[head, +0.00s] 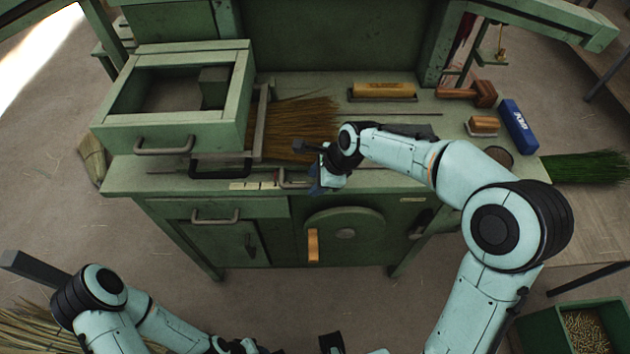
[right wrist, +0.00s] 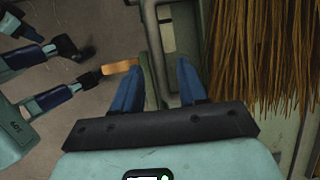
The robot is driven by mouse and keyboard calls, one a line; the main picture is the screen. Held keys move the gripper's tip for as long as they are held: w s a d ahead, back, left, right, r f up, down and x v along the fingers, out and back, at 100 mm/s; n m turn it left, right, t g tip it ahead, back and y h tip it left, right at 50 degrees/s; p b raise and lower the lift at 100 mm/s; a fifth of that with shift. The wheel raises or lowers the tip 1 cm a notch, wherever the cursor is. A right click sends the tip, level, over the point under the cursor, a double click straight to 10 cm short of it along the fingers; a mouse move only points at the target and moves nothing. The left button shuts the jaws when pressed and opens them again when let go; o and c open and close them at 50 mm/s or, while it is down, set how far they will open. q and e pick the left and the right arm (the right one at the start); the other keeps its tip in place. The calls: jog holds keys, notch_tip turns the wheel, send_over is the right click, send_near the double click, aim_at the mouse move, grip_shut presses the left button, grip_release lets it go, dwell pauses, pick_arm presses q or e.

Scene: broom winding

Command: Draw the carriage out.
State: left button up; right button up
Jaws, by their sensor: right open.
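A broom-straw bundle (head: 295,125) lies on the green bench beside an open-topped green box frame (head: 185,118). I take the carriage to be the low metal-edged piece under the straw, but its outline is partly hidden. A small metal handle (head: 292,183) shows at the bench's front edge below the straw. My right gripper (head: 320,182) is at that edge, just right of this handle; in the right wrist view its blue fingers (right wrist: 160,68) are apart, pointing at the bench edge, with straw to the right. My left gripper (head: 240,346) is low at the frame's bottom edge, partly cut off.
The box frame has a grey front handle (head: 165,148); a dark handle (head: 220,168) is below it. A brush (head: 383,91), a wooden mallet (head: 472,93) and a blue box (head: 518,127) lie at the right. A wheel with a wooden grip (head: 313,245) is on the cabinet front.

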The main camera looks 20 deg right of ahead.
jog(key=shift+w+a+f, duration=0.15)
jog(key=shift+f, duration=0.35)
grip_shut()
jog(key=s+d, duration=0.1)
jog(key=d, duration=0.5)
jog(key=s+d, duration=0.2)
jog(key=d, duration=0.4)
jog(key=s+d, duration=0.2)
jog(key=d, duration=0.4)
jog(key=shift+s+d+r, duration=0.1)
jog(key=shift+d, duration=0.05)
pick_arm(q)
jog(key=w+r+p, duration=0.2)
jog(key=r+p, duration=0.1)
jog(key=shift+r, duration=0.3)
pick_arm(e)
jog(key=s+d, duration=0.2)
jog(key=d, duration=0.6)
jog(key=s+d, duration=0.2)
jog(key=d, duration=0.5)
jog(key=shift+s+d, duration=0.3)
jog(key=shift+d, duration=0.15)
